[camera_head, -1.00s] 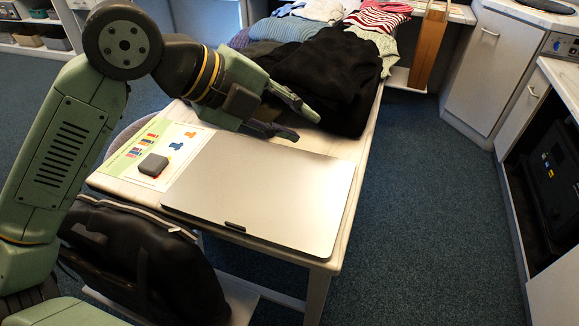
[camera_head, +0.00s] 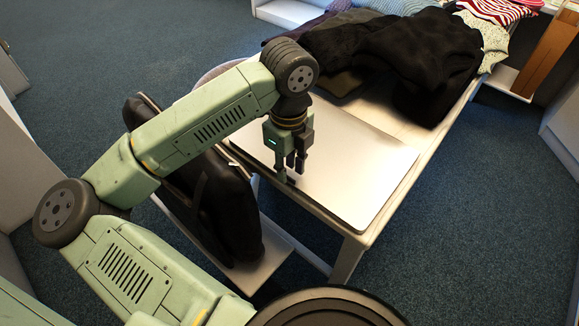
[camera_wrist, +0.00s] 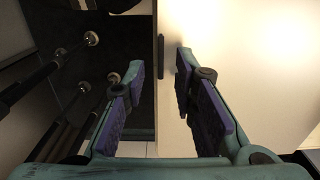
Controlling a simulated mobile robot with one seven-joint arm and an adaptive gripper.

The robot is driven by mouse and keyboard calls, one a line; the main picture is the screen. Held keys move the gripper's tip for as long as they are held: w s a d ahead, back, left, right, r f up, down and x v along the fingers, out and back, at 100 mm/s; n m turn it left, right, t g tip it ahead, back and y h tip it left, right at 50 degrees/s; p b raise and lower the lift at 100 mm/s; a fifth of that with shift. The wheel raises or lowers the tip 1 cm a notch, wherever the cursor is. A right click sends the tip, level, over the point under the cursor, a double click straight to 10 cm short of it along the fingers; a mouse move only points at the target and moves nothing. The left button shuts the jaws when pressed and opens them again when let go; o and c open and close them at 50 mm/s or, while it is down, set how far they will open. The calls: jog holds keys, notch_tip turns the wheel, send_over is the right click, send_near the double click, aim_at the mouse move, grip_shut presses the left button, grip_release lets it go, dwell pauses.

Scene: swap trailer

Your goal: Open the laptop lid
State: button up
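The laptop (camera_head: 350,170) lies closed, its flat silver lid down, on the near end of the white table (camera_head: 388,118) in the head view. My gripper (camera_head: 289,172) points down at the laptop's near left edge. In the wrist view the two fingers (camera_wrist: 160,88) are apart with nothing held between them. The lid (camera_wrist: 240,70) fills the right side there, and its edge runs between the fingers. The right finger is over the lid, the left finger beyond the edge. A small dark tab (camera_wrist: 161,48) sits at that edge. Whether a finger touches the laptop, I cannot tell.
A black bag (camera_head: 218,205) stands beside the table's near left side, close under my arm. Dark clothes (camera_head: 425,55) are heaped on the far half of the table. The blue carpet right of the table is clear.

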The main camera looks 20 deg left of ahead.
jog(key=shift+f, duration=0.9)
jog(key=shift+c, duration=0.2)
grip_shut()
